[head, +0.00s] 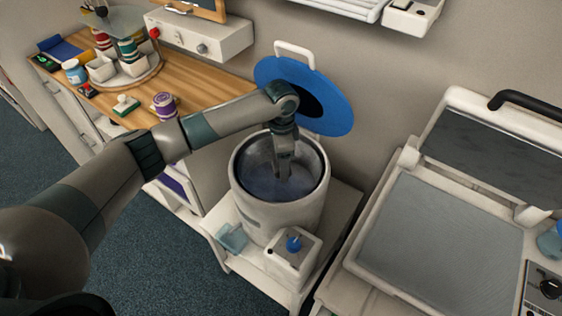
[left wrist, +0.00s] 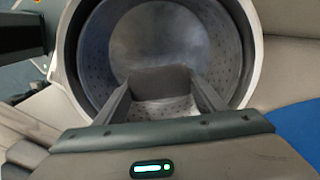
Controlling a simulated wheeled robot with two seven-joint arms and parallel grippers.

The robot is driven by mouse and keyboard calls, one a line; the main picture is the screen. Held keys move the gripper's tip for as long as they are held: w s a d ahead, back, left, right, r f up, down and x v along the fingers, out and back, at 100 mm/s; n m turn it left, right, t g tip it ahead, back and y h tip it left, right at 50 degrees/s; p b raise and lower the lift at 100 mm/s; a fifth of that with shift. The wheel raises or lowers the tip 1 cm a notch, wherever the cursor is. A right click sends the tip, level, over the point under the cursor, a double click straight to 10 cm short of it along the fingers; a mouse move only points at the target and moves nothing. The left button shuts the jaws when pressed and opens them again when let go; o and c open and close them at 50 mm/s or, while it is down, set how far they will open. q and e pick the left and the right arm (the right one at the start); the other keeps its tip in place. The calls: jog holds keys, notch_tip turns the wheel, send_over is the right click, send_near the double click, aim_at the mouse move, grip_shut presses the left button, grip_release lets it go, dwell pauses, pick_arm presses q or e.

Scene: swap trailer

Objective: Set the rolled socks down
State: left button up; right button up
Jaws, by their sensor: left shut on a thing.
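My left gripper (head: 283,174) reaches down through the open top of a white round tub (head: 272,216) with a metal inside. In the left wrist view the fingers (left wrist: 160,84) are shut on a dark grey-brown bundle, which I take for the rolled socks (left wrist: 160,79). The bundle is held between the fingertips, inside the perforated metal drum (left wrist: 228,50). I cannot tell whether it touches the drum's bottom. In the head view the socks cannot be made out behind the gripper. My right gripper is not in view.
The tub's blue lid (head: 335,103) stands open behind it. A small white box with a blue knob (head: 293,243) is at the tub's front. A wooden counter (head: 190,88) with jars and a tiered stand is at left. A flat grey-topped appliance (head: 440,245) is at right.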

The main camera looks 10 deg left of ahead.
pick_arm(q)
jog(key=o, duration=1.1)
notch_tip(320, 180, up, 7)
jog(key=p, duration=0.7)
jog(key=shift+r+p, duration=0.1)
jog(key=shift+p, duration=0.3)
